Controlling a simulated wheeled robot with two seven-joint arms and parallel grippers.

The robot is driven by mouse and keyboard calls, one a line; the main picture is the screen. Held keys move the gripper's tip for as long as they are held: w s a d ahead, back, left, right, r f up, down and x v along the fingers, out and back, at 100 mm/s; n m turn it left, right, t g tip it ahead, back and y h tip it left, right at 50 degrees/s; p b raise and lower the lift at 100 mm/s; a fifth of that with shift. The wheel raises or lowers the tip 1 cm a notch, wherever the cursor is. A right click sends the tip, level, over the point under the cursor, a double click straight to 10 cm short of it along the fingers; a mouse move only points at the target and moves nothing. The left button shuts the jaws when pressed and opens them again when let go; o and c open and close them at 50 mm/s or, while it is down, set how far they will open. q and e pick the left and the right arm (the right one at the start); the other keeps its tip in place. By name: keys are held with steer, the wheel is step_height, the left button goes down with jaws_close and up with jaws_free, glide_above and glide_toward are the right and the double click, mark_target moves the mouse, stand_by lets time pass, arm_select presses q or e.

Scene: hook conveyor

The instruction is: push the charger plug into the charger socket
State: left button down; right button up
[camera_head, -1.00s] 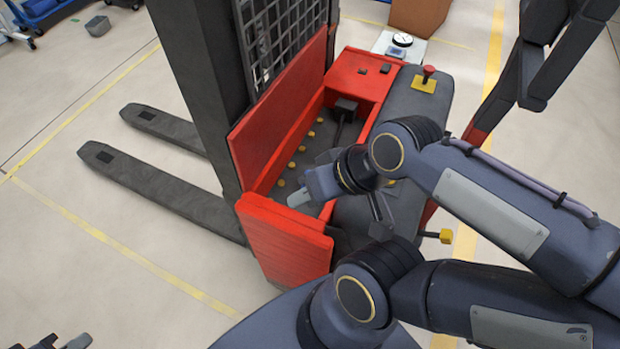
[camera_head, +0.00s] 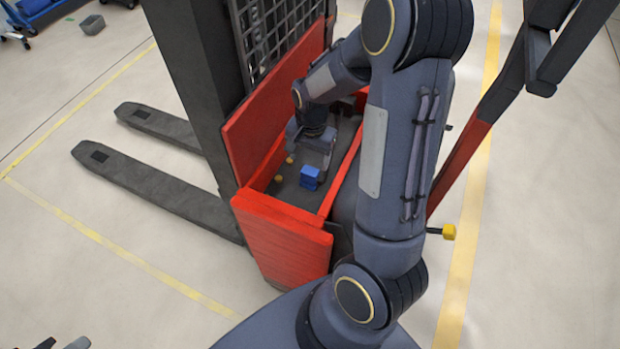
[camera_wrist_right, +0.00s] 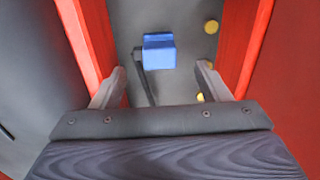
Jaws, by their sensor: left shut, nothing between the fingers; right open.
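A blue block (camera_head: 310,177) sits in the red-walled compartment of the forklift. In the right wrist view the blue block (camera_wrist_right: 158,52) lies ahead of the fingertips, about midway between them, with a dark cable or bar beside it. It may be the charger plug; I cannot tell plug from socket. My right gripper (camera_head: 312,152) reaches down into the compartment. In the wrist view the right gripper (camera_wrist_right: 161,80) is open and empty. My left gripper (camera_head: 64,344) shows only partly at the lower left edge, shut and far from the block.
Red walls (camera_wrist_right: 252,45) stand close on both sides of the right gripper. Yellow round knobs (camera_wrist_right: 211,27) dot the compartment floor. The black mast (camera_head: 190,80) and forks (camera_head: 150,195) are to the left. A yellow-tipped lever (camera_head: 448,232) sticks out right.

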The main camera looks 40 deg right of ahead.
mark_target(310, 170)
steer(key=shift+w+d+f, duration=0.1)
steer(key=shift+d+f, duration=0.1)
steer(key=shift+f, duration=0.2)
steer(key=shift+w+d+f, duration=0.1)
steer(key=shift+d+f, duration=0.05)
steer(key=shift+f, duration=0.25)
steer(key=shift+f, duration=1.25)
steer(key=shift+f, duration=2.6)
steer(key=shift+c, duration=0.3)
steer(key=c, duration=1)
